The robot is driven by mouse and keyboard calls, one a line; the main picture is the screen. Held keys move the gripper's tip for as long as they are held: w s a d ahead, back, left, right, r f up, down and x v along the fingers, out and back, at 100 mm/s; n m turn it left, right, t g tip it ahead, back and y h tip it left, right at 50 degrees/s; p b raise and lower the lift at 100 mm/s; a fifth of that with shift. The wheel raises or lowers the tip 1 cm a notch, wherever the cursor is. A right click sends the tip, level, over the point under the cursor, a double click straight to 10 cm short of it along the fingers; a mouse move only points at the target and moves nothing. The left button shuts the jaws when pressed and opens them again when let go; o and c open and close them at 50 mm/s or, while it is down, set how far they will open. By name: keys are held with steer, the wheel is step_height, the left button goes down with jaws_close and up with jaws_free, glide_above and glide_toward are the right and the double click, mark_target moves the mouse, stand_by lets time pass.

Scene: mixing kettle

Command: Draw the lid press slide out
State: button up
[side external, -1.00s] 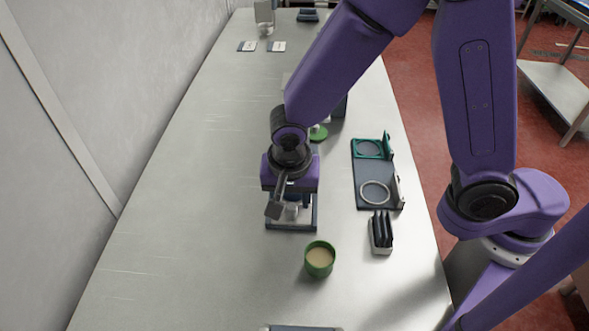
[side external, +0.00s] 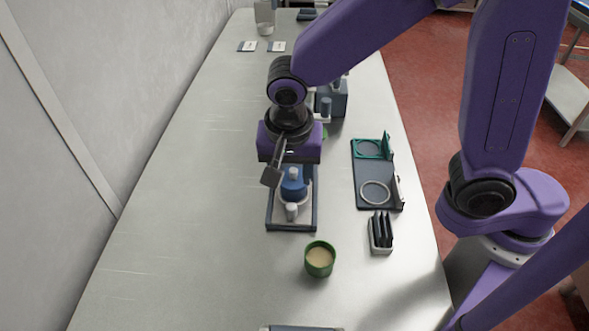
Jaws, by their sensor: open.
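A low press (side external: 270,216) with a dark rectangular frame stands near the middle of the bench. My gripper (side external: 290,164) is open and empty, over the far part of the press and beyond the knob. Its purple hand hides the far end of the press, and the fingertips are mostly hidden.
A green cup (side external: 320,259) of tan contents stands just nearer than the press. A dark tray (side external: 371,192) with rings and a small rack (side external: 380,236) stand to the right. A blue-grey device (side external: 333,102) stands behind. The bench left of the press is clear.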

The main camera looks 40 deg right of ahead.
step_height(320, 180, up, 4)
steer(key=shift+f, duration=0.1)
stand_by(0.4)
steer(key=shift+d, duration=0.1)
steer(key=s+d+n+g+y, duration=0.1)
steer(key=s+d+n, duration=1.5)
steer(key=n, duration=0.5)
steer(key=d, duration=0.2)
steer(key=shift+d+n+y, duration=0.3)
steer(key=shift+d+y, duration=0.1)
